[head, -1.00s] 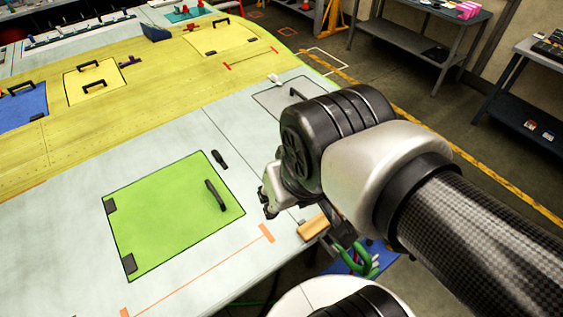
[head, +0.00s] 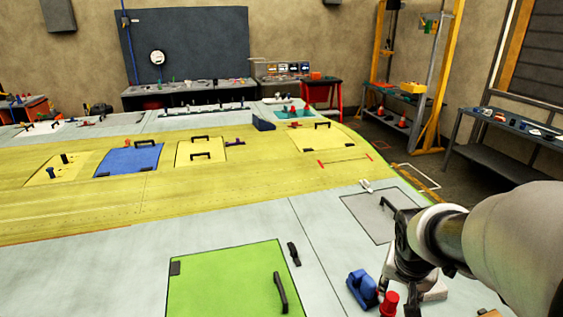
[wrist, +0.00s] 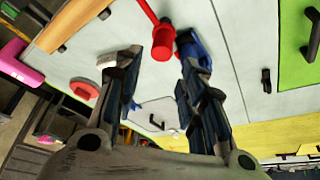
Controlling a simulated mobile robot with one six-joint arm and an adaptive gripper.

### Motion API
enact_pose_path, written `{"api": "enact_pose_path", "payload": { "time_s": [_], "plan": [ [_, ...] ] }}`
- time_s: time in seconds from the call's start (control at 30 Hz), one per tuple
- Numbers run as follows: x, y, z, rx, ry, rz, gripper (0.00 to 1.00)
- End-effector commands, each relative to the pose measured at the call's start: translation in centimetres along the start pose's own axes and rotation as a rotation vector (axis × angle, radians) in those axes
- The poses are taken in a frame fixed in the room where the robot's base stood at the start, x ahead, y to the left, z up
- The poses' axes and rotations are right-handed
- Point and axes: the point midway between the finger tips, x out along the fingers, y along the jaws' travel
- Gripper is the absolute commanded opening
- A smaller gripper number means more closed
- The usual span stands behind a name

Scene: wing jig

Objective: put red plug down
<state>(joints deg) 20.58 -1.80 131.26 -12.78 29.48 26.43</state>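The red plug (wrist: 163,42) lies between the tips of my gripper (wrist: 174,55) in the wrist view, with a thin red stem running up and left. The exact contact is hard to see. In the head view the red plug (head: 389,303) shows at the bottom edge, just below my dark wrist parts. My fingertips are not clear there. What lies under the plug is out of frame.
A blue object (head: 362,288) stands close left of the plug. The green panel (head: 225,285) with black handles lies further left on the pale wing surface. A grey panel (head: 375,222) lies behind. A pink object (wrist: 20,68) and a red disc (wrist: 83,90) show in the wrist view.

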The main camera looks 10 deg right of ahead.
Motion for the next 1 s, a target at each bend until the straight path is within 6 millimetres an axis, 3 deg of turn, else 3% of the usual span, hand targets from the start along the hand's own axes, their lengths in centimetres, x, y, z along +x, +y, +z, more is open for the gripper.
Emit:
{"api": "enact_pose_path", "payload": {
  "time_s": [0.03, 0.2, 0.47, 0.73, 1.0],
  "plan": [
    [1.4, 0.0, 0.2, 0.0, -0.005, 0.001, 0.37],
    [4.5, 0.0, 0.2, 0.0, -0.004, 0.001, 0.37],
    [6.2, -0.1, 0.1, 0.001, -0.001, 0.0, 0.37],
    [10.2, -0.3, -0.1, 0.0, -0.003, 0.0, 0.37],
    [10.9, -0.4, -0.2, 0.0, 0.0, -0.001, 0.37]
  ]
}}
